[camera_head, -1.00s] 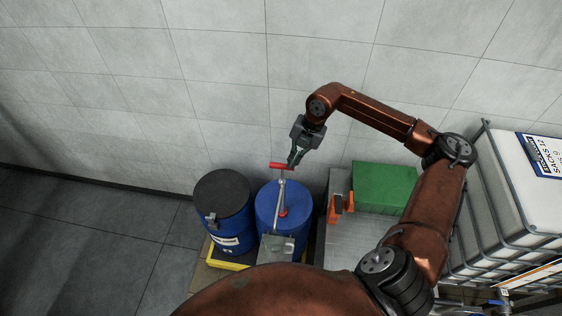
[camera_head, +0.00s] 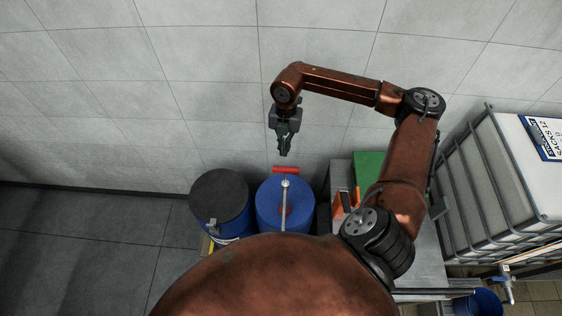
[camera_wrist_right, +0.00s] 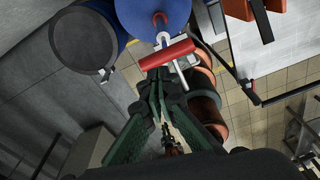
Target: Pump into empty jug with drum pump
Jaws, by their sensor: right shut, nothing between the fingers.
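The drum pump's red handle (camera_head: 286,170) sits on a grey pump rod (camera_head: 285,200) that rises from a blue drum (camera_head: 268,207) near the wall. In the right wrist view the red handle (camera_wrist_right: 168,51) lies just beyond the fingertips, over the blue drum top (camera_wrist_right: 150,15). My right gripper (camera_head: 285,152) is shut and empty, pointing down just above the handle. It also shows in the right wrist view (camera_wrist_right: 160,84). My left gripper is not in view. I cannot make out the jug.
A second blue drum with a dark lid (camera_head: 220,195) stands to the left. A green box (camera_head: 369,168) and an orange item (camera_head: 341,206) are on the right. A caged white tank (camera_head: 510,165) stands at far right, with a blue bucket (camera_head: 484,303) below.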

